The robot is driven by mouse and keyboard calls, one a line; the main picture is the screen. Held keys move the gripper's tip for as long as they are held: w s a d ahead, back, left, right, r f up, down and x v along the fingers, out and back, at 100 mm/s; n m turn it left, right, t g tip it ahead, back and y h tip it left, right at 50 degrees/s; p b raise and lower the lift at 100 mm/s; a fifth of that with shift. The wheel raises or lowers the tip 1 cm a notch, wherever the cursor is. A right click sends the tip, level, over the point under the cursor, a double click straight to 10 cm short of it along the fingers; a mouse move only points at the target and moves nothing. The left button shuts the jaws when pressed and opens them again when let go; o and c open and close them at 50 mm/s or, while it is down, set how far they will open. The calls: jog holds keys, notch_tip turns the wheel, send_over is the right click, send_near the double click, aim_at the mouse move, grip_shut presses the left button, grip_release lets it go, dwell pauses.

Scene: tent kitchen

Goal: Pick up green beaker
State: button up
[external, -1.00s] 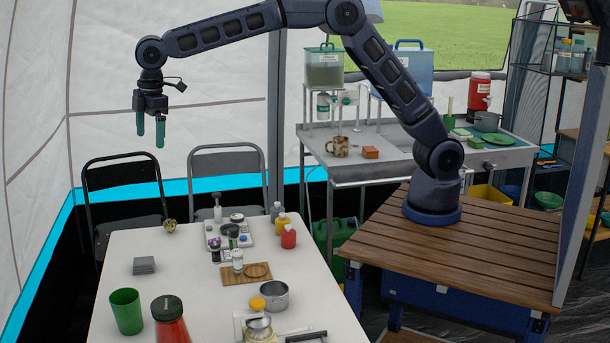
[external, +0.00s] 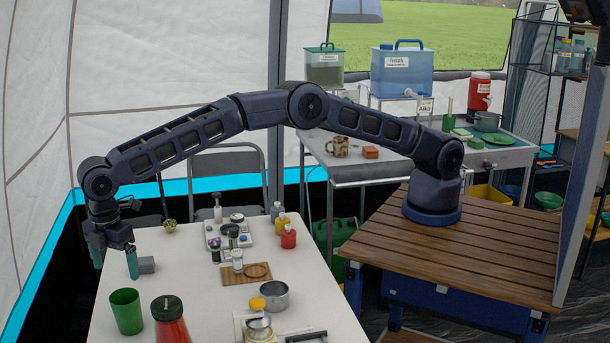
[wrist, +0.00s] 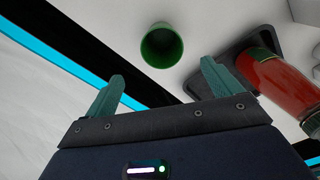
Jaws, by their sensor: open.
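The green beaker (external: 127,311) stands upright at the near left of the white table in the external view. In the wrist view the beaker (wrist: 162,46) shows from above, beyond and between my two fingertips. My gripper (external: 115,265) points down, open and empty, above and a little behind the beaker near the table's left edge. Its green fingers also show spread apart in the wrist view (wrist: 162,78). The fingers are apart from the beaker.
A red bottle with a dark lid (external: 169,322) stands close to the right of the beaker. A grey block (external: 147,265) lies just behind my fingers. A metal pot (external: 273,295), a wooden board (external: 246,274) and small bottles stand farther right.

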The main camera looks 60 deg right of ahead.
aim_at(125, 301)
notch_tip(125, 301, down, 11)
jog(key=shift+s+d+r, duration=0.15)
dwell(0.5)
jog(key=shift+c, duration=0.4)
jog(key=c, duration=1)
